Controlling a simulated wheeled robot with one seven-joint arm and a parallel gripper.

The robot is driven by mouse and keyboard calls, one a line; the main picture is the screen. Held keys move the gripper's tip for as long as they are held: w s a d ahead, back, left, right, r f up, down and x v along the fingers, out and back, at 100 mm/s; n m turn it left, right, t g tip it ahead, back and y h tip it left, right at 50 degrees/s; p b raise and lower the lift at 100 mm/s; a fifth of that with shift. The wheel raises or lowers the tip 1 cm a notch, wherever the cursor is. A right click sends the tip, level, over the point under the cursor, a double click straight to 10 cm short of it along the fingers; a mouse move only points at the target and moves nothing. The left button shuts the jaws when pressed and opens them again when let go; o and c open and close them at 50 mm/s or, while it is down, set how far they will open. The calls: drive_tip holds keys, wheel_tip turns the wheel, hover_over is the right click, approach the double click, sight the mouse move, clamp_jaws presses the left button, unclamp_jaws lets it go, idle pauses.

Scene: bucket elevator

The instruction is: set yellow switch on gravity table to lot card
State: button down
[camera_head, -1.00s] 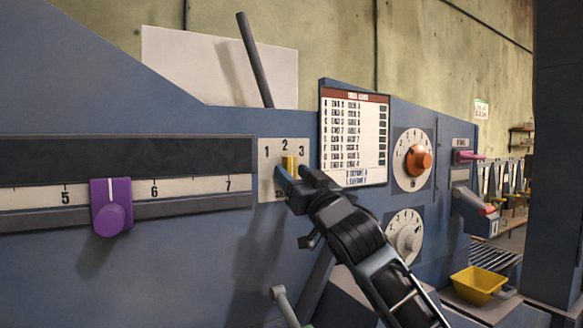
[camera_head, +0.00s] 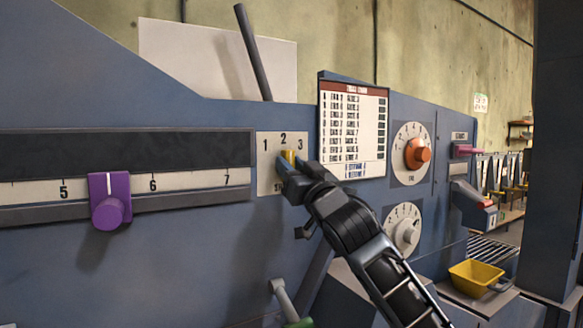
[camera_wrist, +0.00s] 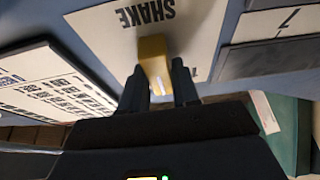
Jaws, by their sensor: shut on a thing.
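The yellow switch (camera_head: 289,156) sits on a cream plate (camera_head: 267,178) marked 1, 2 and 3 on the blue machine. My gripper (camera_head: 292,168) is at the plate and covers most of the switch. In the wrist view the yellow switch (camera_wrist: 154,60) is between the two dark fingers (camera_wrist: 160,82), which are shut on it. The plate in that view reads SHAKE, upside down. In the head view the switch's top shows just below the 2, and its exact setting is hard to tell. The lot card (camera_head: 353,130) hangs right of the plate; its small print is unreadable.
A purple slider (camera_head: 108,205) sits on the scale at left, between 5 and 6. An orange knob (camera_head: 417,154) and a pale knob (camera_head: 406,232) are right of the card. A yellow bin (camera_head: 476,278) stands at lower right.

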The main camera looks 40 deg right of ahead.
drive_tip(key=shift+f+n+b, duration=0.1)
drive_tip(key=shift+n+b, duration=0.25)
drive_tip(key=shift+n, duration=0.05)
drive_tip(key=shift+n+y+b, duration=1.05)
drive_tip(key=shift+n+b, duration=0.3)
drive_tip(key=shift+n, duration=0.6)
drive_tip(key=shift+n+y+b, duration=1)
drive_tip(key=shift+n+b, duration=0.35)
drive_tip(key=shift+n, duration=0.65)
drive_tip(key=shift+n+y+b, duration=1.05)
drive_tip(key=shift+n+b, duration=0.3)
drive_tip(key=shift+n, duration=0.6)
drive_tip(key=shift+g, duration=0.3)
drive_tip(key=c, duration=0.9)
unclamp_jaws()
drive_tip(key=shift+b+v, duration=1.1)
drive_tip(key=shift+v, duration=2.8)
